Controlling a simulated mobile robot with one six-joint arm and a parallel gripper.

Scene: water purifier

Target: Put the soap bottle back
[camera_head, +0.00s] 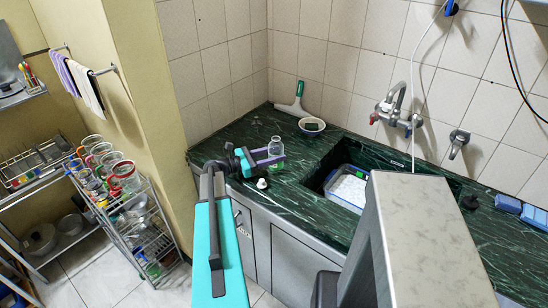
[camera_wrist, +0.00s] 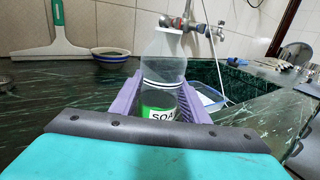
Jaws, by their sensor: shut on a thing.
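A small white cap-like piece (camera_head: 261,184) lies on the counter near the front edge.
A bowl with a sponge (camera_head: 312,126) and a green-and-white squeegee (camera_head: 292,105) are by the back wall. The sink (camera_head: 347,188) with a blue-rimmed tub is to the right, below a wall tap (camera_head: 393,104). A rack of cups (camera_head: 125,205) stands at the left.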

